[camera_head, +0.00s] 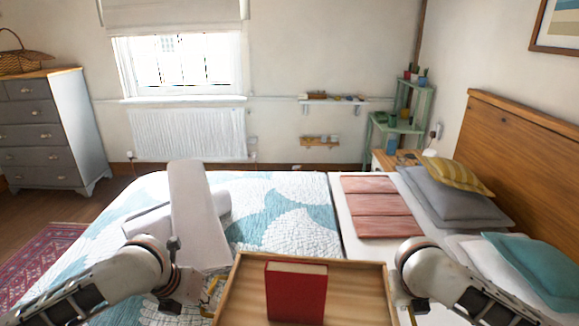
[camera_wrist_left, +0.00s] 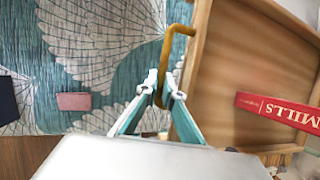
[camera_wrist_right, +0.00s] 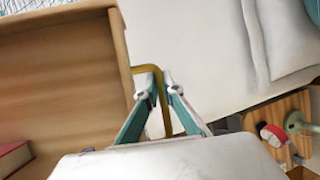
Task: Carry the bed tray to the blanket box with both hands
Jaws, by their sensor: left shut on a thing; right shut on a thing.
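The wooden bed tray (camera_head: 246,280) is held in front of me at the bottom of the head view, above the near edge of the bed. A red book (camera_head: 296,292) stands on it; in the left wrist view the book (camera_wrist_left: 280,110) shows white lettering. My left gripper (camera_wrist_left: 166,90) is shut on the tray's brass handle (camera_wrist_left: 170,45) at its left side. My right gripper (camera_wrist_right: 157,90) is shut on the other brass handle (camera_wrist_right: 160,78) at its right side. The blanket box cannot be made out in these views.
The bed (camera_head: 280,215) with a patterned quilt fills the middle. Pillows (camera_head: 440,190) and a wooden headboard (camera_head: 530,165) are at the right. A grey chest of drawers (camera_head: 40,130) stands far left. Wood floor and a red rug (camera_head: 45,260) lie left of the bed.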

